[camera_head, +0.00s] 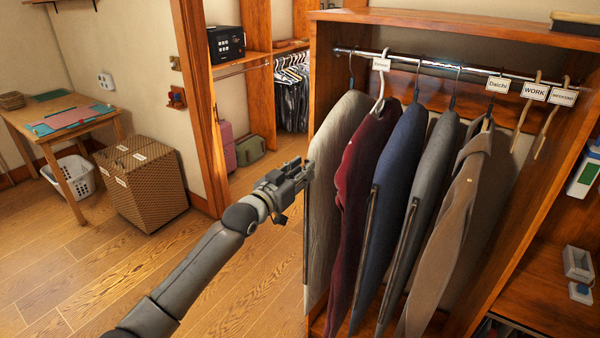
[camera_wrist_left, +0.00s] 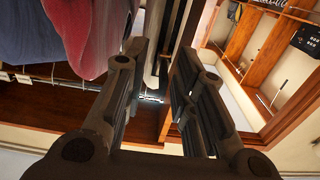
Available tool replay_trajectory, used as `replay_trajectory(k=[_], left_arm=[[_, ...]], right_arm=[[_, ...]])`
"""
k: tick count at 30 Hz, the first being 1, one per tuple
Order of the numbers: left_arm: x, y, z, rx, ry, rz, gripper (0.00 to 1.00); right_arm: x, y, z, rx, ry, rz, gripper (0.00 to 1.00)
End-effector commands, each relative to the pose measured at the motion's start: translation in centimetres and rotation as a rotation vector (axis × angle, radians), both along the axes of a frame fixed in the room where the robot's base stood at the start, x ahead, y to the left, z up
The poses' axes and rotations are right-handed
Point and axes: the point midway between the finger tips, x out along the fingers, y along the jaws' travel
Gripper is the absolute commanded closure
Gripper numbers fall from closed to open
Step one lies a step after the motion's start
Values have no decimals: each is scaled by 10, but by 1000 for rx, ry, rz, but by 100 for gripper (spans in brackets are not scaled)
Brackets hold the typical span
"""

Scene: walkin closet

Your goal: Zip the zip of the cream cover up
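The cream cover (camera_head: 336,140) hangs at the left end of the closet rail, its front edge facing the room. A thin dark line (camera_head: 305,245) runs down its lower front edge; I cannot make out a zip pull. My left gripper (camera_head: 303,174) is at the cover's front edge, about mid-height, and hides part of that edge. In the left wrist view, its two fingers (camera_wrist_left: 160,58) stand apart, with a narrow pale and dark strip (camera_wrist_left: 158,35) showing between and beyond them. I cannot tell whether they touch the cover. My right gripper is not in view.
Close to the right hang a dark red garment (camera_head: 365,165), a blue cover (camera_head: 398,160), a grey cover (camera_head: 432,170) and a brown coat (camera_head: 455,220). The wooden cabinet side (camera_head: 322,75) stands left of the cream cover. The floor (camera_head: 245,285) in front is clear.

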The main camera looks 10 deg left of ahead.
Motion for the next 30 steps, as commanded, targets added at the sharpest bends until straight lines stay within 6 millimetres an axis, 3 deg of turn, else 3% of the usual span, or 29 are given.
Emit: replay_trajectory(k=[8,13,30], left_arm=[[-1,0,-2,1,3,0,74],[-12,4,-3,1,3,-1,74],[-97,35,-3,1,4,0,74]], right_arm=[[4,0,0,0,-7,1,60],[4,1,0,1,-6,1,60],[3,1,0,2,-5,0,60]])
